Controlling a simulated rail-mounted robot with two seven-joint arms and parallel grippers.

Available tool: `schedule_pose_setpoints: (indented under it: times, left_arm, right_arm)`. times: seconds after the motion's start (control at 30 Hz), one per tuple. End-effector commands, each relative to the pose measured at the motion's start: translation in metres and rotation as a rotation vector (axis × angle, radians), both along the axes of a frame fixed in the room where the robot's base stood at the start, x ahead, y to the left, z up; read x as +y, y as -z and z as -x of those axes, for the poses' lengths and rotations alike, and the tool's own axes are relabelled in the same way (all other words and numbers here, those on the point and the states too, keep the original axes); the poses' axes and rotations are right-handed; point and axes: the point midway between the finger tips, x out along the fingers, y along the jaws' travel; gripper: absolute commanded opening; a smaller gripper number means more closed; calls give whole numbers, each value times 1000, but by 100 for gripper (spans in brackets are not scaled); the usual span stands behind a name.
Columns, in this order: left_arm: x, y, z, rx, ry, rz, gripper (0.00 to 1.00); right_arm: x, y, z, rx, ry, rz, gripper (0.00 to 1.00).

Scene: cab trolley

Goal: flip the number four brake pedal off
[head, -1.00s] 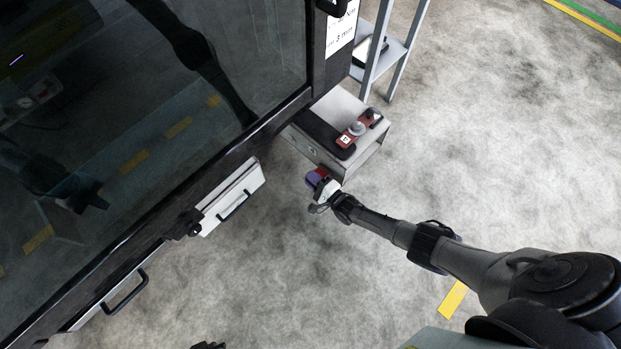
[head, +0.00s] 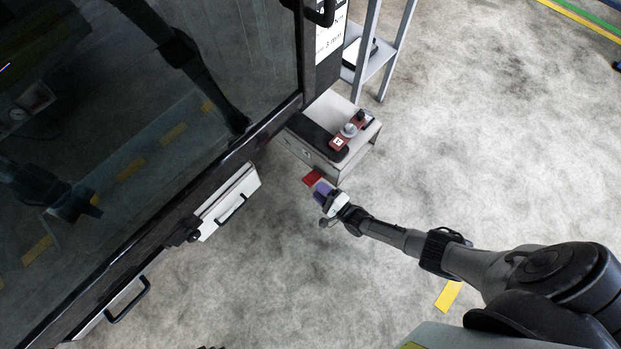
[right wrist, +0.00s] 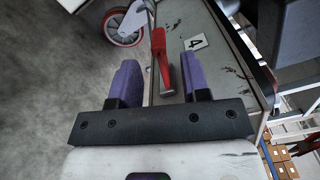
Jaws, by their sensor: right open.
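In the right wrist view the red pedal (right wrist: 159,48) lies beside a white label with the number 4 (right wrist: 195,43), near a caster wheel. My right gripper (head: 322,190) is at the pedal's outer end in the head view. In the right wrist view my right gripper (right wrist: 159,66) is open, its purple fingers on either side of the pedal with gaps between. Contact with the pedal cannot be told. My left gripper is not clearly seen.
The caster wheel (right wrist: 124,26) stands left of the pedal. The metal box (head: 318,165) with controls and the cab's glass side (head: 150,110) are close by. A grey shelf frame (head: 368,65) stands behind. The floor (head: 480,140) to the right is clear.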

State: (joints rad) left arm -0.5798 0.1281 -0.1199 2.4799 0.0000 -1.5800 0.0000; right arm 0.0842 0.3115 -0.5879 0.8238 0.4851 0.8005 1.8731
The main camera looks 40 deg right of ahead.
Motion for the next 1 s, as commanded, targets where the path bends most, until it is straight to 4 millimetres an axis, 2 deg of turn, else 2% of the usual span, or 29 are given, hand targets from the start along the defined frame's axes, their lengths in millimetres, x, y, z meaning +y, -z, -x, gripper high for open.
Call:
schedule_pose_setpoints:
  times: [0.03, 0.2, 0.4, 0.6, 1.0]
  left_arm:
    - [0, -7, 0, 0, -1, 1, 0]
    - [-2, -14, 0, 0, -4, 7, 0]
    - [-4, -20, 0, 0, -8, 13, 0]
    - [-4, -21, 0, 0, -9, 14, 0]
    - [-1, -21, 0, 1, -2, 4, 0]
  right_arm:
    - [-3, -2, 11, 3, 0, 1, 43]
    - [-9, -2, 41, 2, 0, 0, 43]
    - [-15, -1, 63, -1, 0, 0, 43]
    - [-18, -1, 74, -1, 0, 0, 43]
    - [-18, 0, 75, -2, 1, -1, 43]
